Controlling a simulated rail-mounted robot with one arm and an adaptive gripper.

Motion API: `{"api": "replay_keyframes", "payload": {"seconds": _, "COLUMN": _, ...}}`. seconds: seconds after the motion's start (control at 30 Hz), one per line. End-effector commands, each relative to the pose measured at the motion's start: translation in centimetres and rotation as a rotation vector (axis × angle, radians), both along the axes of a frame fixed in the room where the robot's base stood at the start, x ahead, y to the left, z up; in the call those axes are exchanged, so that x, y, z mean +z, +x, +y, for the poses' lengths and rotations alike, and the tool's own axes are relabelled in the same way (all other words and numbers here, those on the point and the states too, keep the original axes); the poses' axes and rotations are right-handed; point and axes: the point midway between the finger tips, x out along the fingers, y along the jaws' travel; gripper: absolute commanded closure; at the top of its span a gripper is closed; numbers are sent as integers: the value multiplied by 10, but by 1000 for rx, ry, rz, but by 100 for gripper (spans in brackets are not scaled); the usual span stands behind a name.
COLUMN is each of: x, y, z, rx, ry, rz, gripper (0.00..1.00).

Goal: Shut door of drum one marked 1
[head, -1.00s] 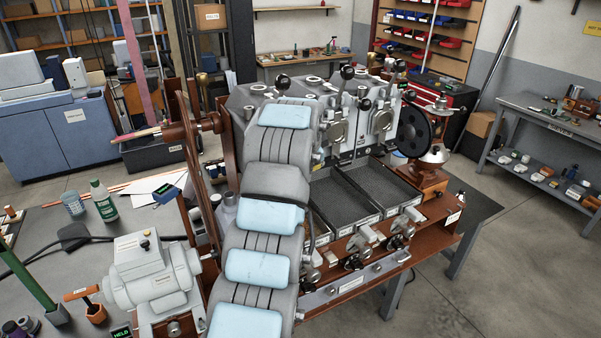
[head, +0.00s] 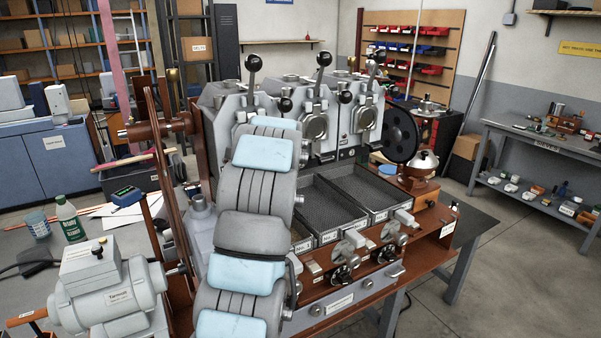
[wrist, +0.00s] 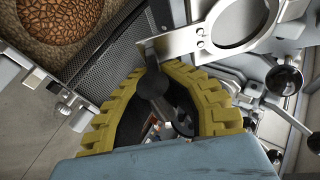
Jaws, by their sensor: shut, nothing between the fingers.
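The roaster (head: 345,150) has three drum units side by side. In the head view my arm covers much of the leftmost unit, whose black-knobbed lever (head: 253,63) shows above it; its door and number are hidden. In the wrist view a metal plate with a round opening (wrist: 199,42) stands at upper right, beyond my fingertips; I cannot tell for sure whether it is a drum door, or how far it is open. My gripper (wrist: 150,66), with yellow ribbed fingers, is shut and empty close to the plate's left end. Contact is unclear. The head view hides the gripper.
Dark mesh cooling trays (head: 377,184) lie below the drums. In the wrist view, brown beans (wrist: 48,18) show at upper left beside mesh, and a black ball knob (wrist: 284,80) juts out at right. A grey motor (head: 108,290) and a green bottle (head: 70,222) stand at left.

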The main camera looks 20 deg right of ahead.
Motion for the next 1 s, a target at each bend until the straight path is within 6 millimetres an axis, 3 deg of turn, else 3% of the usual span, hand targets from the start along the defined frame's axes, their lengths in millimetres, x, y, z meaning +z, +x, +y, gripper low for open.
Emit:
{"api": "replay_keyframes", "payload": {"seconds": 0.03, "x": -5, "y": 4, "z": 14, "rx": 22, "ry": 5, "rz": -7, "gripper": 100}}
{"api": "replay_keyframes", "payload": {"seconds": 0.2, "x": -5, "y": 8, "z": 24, "rx": 32, "ry": 8, "rz": -23, "gripper": 100}}
{"api": "replay_keyframes", "payload": {"seconds": 0.7, "x": -3, "y": 9, "z": 28, "rx": 38, "ry": 9, "rz": -32, "gripper": 100}}
{"api": "replay_keyframes", "payload": {"seconds": 0.73, "x": -3, "y": 9, "z": 28, "rx": 38, "ry": 9, "rz": -32, "gripper": 98}}
{"api": "replay_keyframes", "payload": {"seconds": 0.87, "x": -3, "y": 9, "z": 27, "rx": 35, "ry": 8, "rz": -31, "gripper": 61}}
{"api": "replay_keyframes", "payload": {"seconds": 1.0, "x": -3, "y": 8, "z": 23, "rx": 29, "ry": 7, "rz": -32, "gripper": 59}}
